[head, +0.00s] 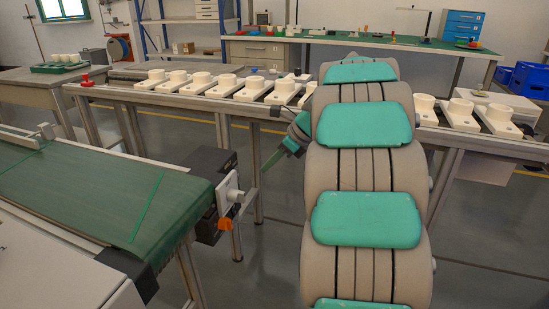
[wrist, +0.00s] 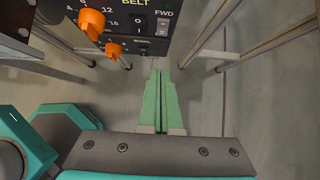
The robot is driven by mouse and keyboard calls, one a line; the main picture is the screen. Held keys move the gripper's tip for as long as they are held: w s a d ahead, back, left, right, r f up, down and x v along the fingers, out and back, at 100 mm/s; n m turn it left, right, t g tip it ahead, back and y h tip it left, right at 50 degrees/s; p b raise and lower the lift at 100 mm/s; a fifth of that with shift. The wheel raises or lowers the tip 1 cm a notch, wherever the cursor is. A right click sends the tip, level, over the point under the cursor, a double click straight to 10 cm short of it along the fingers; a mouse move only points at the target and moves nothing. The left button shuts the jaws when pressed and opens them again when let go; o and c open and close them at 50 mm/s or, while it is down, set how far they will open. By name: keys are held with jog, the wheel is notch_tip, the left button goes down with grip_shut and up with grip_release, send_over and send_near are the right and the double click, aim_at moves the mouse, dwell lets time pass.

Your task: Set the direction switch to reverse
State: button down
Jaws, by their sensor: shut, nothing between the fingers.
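The direction switch (wrist: 162,27) is a small grey rocker under the letters FWD, at the right edge of the black control panel (wrist: 122,32) in the wrist view. Which side of it is pressed is too small to tell. My gripper (wrist: 159,72) has its green fingers shut together with nothing between them. The fingertips appear just below the switch in the wrist picture, with no contact visible. In the head view my gripper (head: 268,164) points down and left beside the dark control box (head: 208,165); the switch cannot be made out there.
Beside the switch are a 0/1 rocker (wrist: 138,26) and orange knobs, one upper (wrist: 92,22) and one lower (wrist: 113,49). A green conveyor belt (head: 90,190) stands at left. A long bench (head: 130,88) with several white bulb holders runs behind my arm.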

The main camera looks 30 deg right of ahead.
aim_at(239, 175)
jog(key=w+a+f, duration=0.4)
jog(key=w, duration=0.1)
jog(key=shift+w, duration=0.2)
dwell(0.3)
jog(key=shift+w+r+p, duration=0.15)
jog(key=shift+r+p, duration=0.3)
jog(key=shift+p, duration=0.8)
jog(key=shift+t+y+p, duration=0.3)
jog(key=shift+p, duration=0.15)
